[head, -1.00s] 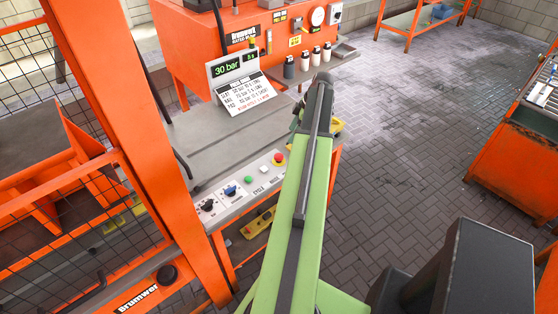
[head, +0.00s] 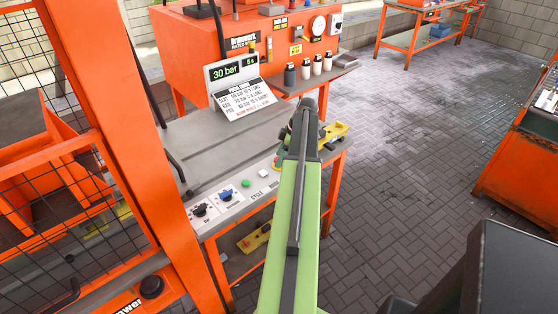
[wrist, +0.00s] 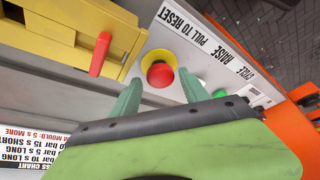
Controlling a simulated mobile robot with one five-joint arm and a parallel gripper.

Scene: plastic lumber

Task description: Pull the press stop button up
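The red press stop button (wrist: 160,73) sits on a round yellow base on the grey panel in the wrist view, beside the "PULL TO RESET" label (wrist: 190,30). In the head view my arm covers most or all of it. My gripper (wrist: 159,79) has two green fingers, spread apart and empty. In the wrist view their tips point at the button, one on either side of it in the picture. I cannot tell how far above the button the tips are, and no contact is visible.
A yellow box with a red lever (wrist: 101,54) stands close to the button. The pressure display (head: 225,71) stands behind. An orange mesh guard (head: 45,150) is on the left. Open floor (head: 420,120) lies right.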

